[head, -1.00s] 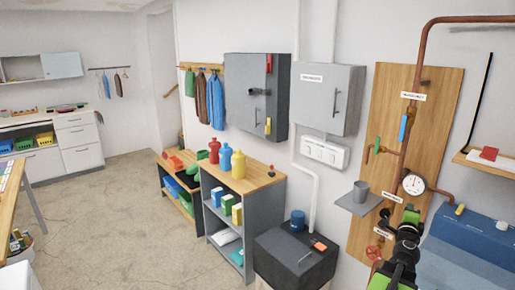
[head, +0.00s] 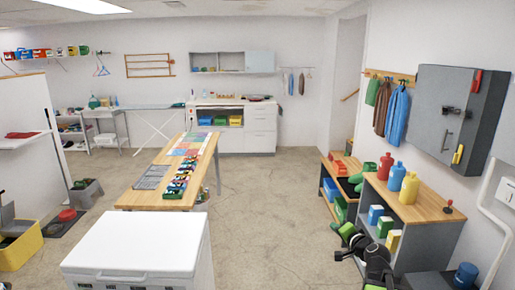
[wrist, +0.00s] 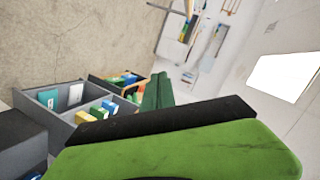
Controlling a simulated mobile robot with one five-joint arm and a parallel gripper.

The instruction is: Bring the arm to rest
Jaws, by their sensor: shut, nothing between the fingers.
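My gripper (head: 343,232), green and black, shows low at the right of the head view, in front of the grey shelf unit (head: 436,236). Its fingers are small there. In the wrist view a large green and black part of my gripper fills the lower right, and a dark green piece stands beyond it. The gripper is shut with nothing in it. It appears apart from the shelf unit, which also shows in the wrist view (wrist: 66,122) at the left.
A white chest (head: 140,245) stands at the bottom left, with a wooden table (head: 146,199) behind it. A yellow bin (head: 22,250) is at the far left. Bottles (head: 397,178) stand on the shelf unit. The floor between table and shelves is clear.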

